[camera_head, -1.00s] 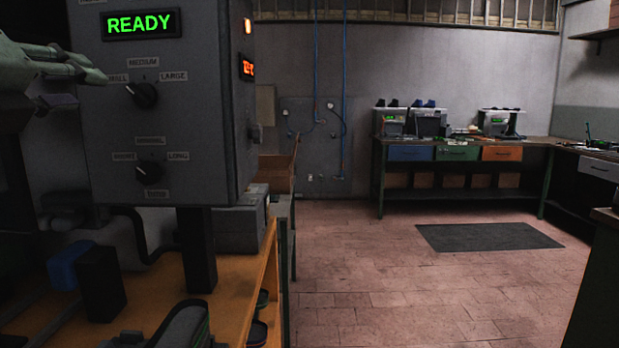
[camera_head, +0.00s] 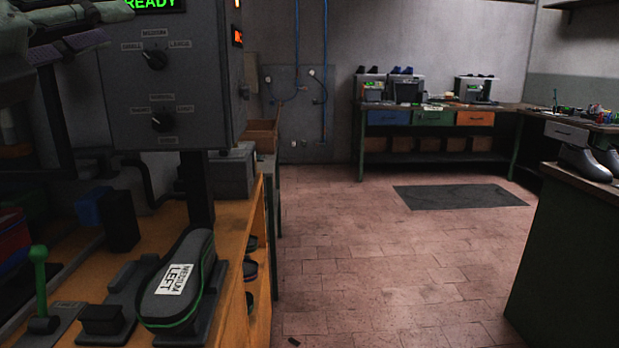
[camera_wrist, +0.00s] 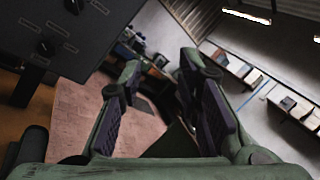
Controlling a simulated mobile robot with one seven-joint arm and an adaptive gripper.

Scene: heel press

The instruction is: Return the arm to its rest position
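My gripper (camera_wrist: 158,75) shows in the wrist view with its two green fingers and dark ribbed pads spread apart. Nothing is between the fingers. In the head view my arm (camera_head: 60,38) is at the upper left, raised beside the grey press control box (camera_head: 165,90). The box's green display reads READY, and its two dials (camera_head: 154,60) face me. The box also shows at the upper left of the wrist view (camera_wrist: 80,30).
A form labelled MEDIUM LEFT (camera_head: 175,280) sits on the wooden bench (camera_head: 240,225) below the box. A green-knobbed lever (camera_head: 39,275) stands to its left. A counter with dark shoes (camera_head: 570,200) is at right.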

